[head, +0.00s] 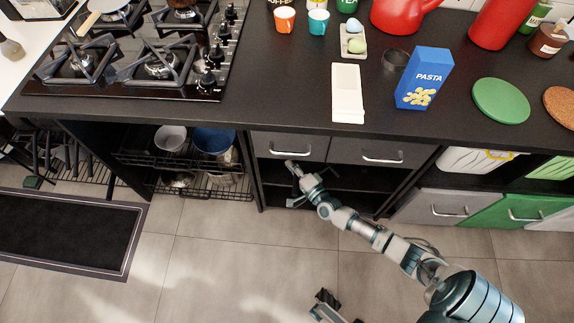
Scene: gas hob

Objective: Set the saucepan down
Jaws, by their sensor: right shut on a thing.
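My right arm comes in from the lower right and ends in front of the open, dark cabinet under the drawers. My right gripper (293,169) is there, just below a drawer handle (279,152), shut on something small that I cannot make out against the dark. No saucepan shows clearly in it. A light pan with a wooden handle (88,22) stands at the back left of the hob (130,75), cut by the top edge. A dark jaw-like part of mine (324,303), perhaps my left gripper, shows at the bottom; its opening is unclear.
The black worktop (285,105) carries a blue pasta box (425,78), a white tray (347,92), a green round mat (501,101), cups and a red kettle (400,14). A wire rack left of the cabinet holds a white bowl (170,138) and a blue pot (212,140).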

